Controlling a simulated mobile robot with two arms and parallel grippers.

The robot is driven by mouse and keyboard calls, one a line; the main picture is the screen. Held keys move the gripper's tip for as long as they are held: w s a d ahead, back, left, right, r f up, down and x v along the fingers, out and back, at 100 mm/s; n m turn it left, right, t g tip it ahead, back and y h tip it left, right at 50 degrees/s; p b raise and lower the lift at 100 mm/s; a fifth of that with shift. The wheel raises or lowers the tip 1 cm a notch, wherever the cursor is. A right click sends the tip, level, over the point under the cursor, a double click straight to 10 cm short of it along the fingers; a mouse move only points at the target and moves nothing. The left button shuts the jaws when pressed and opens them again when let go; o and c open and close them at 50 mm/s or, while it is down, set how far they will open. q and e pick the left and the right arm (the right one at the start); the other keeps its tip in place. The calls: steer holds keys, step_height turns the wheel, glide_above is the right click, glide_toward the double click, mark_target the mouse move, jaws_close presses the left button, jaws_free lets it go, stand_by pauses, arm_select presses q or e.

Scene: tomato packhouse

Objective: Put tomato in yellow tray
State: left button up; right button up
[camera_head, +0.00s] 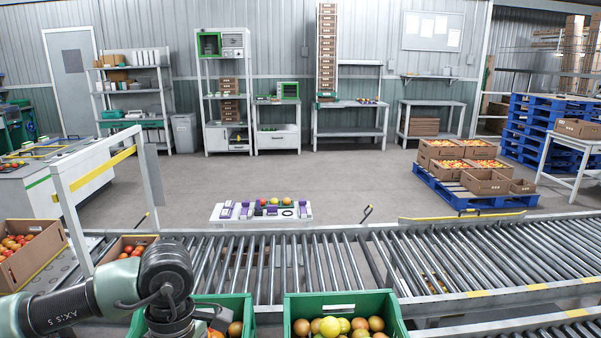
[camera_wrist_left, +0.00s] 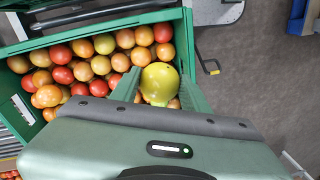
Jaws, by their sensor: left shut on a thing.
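My left gripper (camera_wrist_left: 157,86) is shut on a yellow-green tomato (camera_wrist_left: 160,78), with one finger on each side of it. It holds the tomato over a green crate (camera_wrist_left: 100,28) of red and orange tomatoes; how far above the others is hard to tell. In the head view my left arm comes in over the left green crate (camera_head: 240,299) and hides much of it; the fingertips and held tomato are hidden there. A second green crate (camera_head: 340,299) beside it holds orange and yellow-green tomatoes. No yellow tray shows clearly in either view.
A roller conveyor (camera_head: 330,260) runs across behind the crates. A white board (camera_head: 225,218) with purple items and several coloured balls stands beyond it. A cardboard box of tomatoes (camera_head: 40,262) is at the left.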

arm_select(q)
steer(key=m, duration=0.2)
steer(key=s+m, duration=0.1)
steer(key=m, duration=0.1)
steer(key=shift+s+d+f+y, duration=0.1)
steer(key=shift+s+f+y, duration=0.1)
steer(key=shift+y, duration=0.2)
steer(key=m, duration=0.3)
steer(key=s+m, duration=0.1)
steer(key=shift+f+t, duration=0.25)
steer(key=shift+t, duration=0.15)
steer(key=m, duration=0.2)
steer(key=s+m, duration=0.1)
steer(key=m, duration=0.1)
steer(key=s+m+t, duration=0.1)
steer(key=m, duration=0.2)
steer(key=shift+f+y, duration=0.3)
steer(key=shift+f, duration=0.05)
